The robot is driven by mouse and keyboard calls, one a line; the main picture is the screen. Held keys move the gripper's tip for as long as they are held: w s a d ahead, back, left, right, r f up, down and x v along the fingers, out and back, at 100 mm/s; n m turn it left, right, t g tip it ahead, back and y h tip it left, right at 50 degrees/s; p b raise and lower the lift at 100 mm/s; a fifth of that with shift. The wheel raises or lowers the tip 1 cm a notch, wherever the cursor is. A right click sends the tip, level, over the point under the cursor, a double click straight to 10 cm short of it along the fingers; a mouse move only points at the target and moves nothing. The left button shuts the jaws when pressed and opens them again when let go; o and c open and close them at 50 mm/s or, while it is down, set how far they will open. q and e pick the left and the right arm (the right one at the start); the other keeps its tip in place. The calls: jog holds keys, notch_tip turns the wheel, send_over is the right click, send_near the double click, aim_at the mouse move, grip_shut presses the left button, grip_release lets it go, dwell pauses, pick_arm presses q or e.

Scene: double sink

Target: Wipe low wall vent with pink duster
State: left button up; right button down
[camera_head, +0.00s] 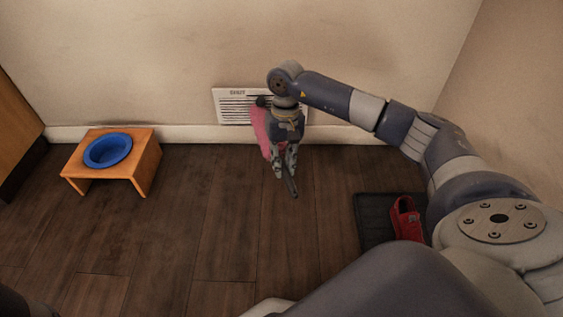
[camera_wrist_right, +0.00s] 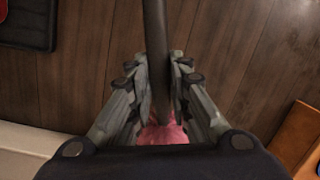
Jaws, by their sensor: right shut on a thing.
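The low wall vent (camera_head: 232,98) is a white slatted grille on the beige wall, just above the baseboard. My right gripper (camera_head: 284,172) points down in front of it and hides its right part. The gripper is shut on the dark handle of the pink duster. The duster's pink head (camera_head: 262,131) shows behind the gripper, over the vent's lower part; I cannot tell if it touches the slats. In the right wrist view the dark handle runs between the fingers (camera_wrist_right: 162,85), with some pink of the duster (camera_wrist_right: 163,134) below them. My left gripper is not in view.
A small wooden stand (camera_head: 147,161) with a blue bowl (camera_head: 107,150) is by the wall at left. A dark mat (camera_head: 372,216) with a red shoe-like object (camera_head: 406,218) lies at right. Wooden furniture (camera_head: 14,120) stands at the far left. The middle wood floor (camera_head: 215,220) is clear.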

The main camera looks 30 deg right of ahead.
jog(key=w+a, duration=0.4)
jog(key=a, duration=0.1)
jog(key=shift+a+b, duration=0.35)
jog(key=shift+a, duration=0.05)
jog(key=shift+r, duration=0.15)
jog(key=s+a+p, duration=0.3)
jog(key=s, duration=0.2)
jog(key=shift+a, duration=0.25)
dwell(0.4)
jog(key=shift+s, duration=0.15)
